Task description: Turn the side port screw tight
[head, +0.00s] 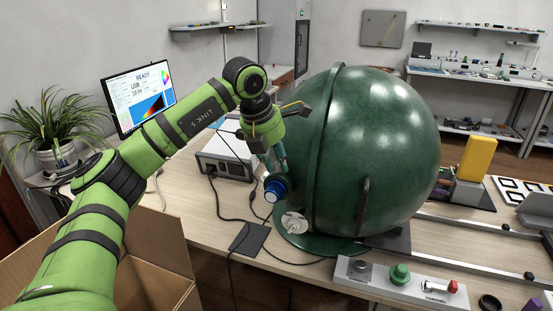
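The large dark green sphere (390,120) stands on the bench with a raised band around it. A blue round piece (274,191) with a lighter rim shows beside the sphere's left side; I cannot tell for sure whether it is the side port screw. My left gripper (272,170) points down at this blue piece from above. Its fingertips overlap the piece in the picture, so I cannot tell whether they touch or grip it. A white round part (294,222) sits low at the sphere's front left. My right gripper is not in view.
A grey instrument box (226,160) with cables stands behind my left arm. A monitor (139,95) and a potted plant (55,130) are at the left. An open cardboard box (150,260) lies below my arm. A control panel (385,283) with knobs lies in front of the sphere.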

